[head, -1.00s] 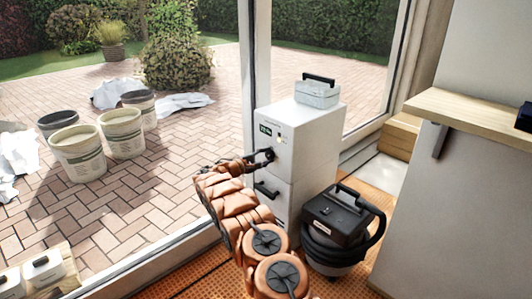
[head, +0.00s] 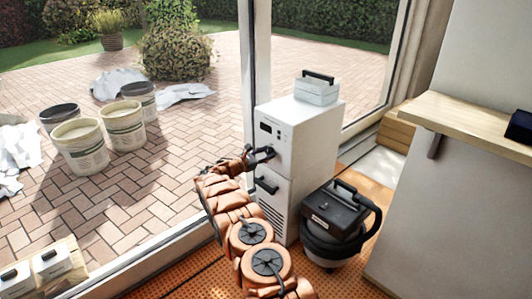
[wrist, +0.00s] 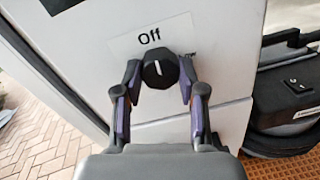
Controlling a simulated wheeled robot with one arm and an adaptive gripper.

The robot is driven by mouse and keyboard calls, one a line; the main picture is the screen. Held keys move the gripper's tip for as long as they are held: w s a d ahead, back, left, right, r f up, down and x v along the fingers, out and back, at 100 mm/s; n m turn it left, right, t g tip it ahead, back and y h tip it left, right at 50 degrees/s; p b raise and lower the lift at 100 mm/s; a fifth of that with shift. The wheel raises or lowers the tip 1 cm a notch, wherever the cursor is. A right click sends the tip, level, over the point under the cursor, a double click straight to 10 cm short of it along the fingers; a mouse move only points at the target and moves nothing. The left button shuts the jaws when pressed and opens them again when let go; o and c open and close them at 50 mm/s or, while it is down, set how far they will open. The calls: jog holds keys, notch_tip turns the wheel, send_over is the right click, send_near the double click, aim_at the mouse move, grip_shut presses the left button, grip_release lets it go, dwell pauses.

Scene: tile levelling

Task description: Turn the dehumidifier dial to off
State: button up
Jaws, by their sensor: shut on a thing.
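The white dehumidifier (head: 302,135) stands by the glass door in the head view, with a dark display (head: 265,127) on its front. In the wrist view its black dial (wrist: 160,68) has a white pointer line that points up, toward the printed label "Off" (wrist: 149,37). A second label at the dial's right is mostly hidden by a finger. My gripper (wrist: 160,76) has one finger on each side of the dial and is shut on it. In the head view my gripper (head: 262,154) is at the upper front of the dehumidifier, and the dial is hard to make out there.
A white case (head: 317,92) sits on top of the dehumidifier. A black-topped vacuum (head: 336,211) stands close at its right. A wooden shelf (head: 480,118) juts out at the right. Several buckets (head: 80,150) stand on the paving outside, left of the door frame.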

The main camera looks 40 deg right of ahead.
jog(key=shift+n, duration=0.6)
jog(key=o, duration=1.1)
jog(key=shift+o, duration=0.2)
jog(key=shift+a, duration=0.1)
jog(key=a, duration=1.1)
jog(key=shift+w+a, duration=0.4)
jog(key=shift+w, duration=0.05)
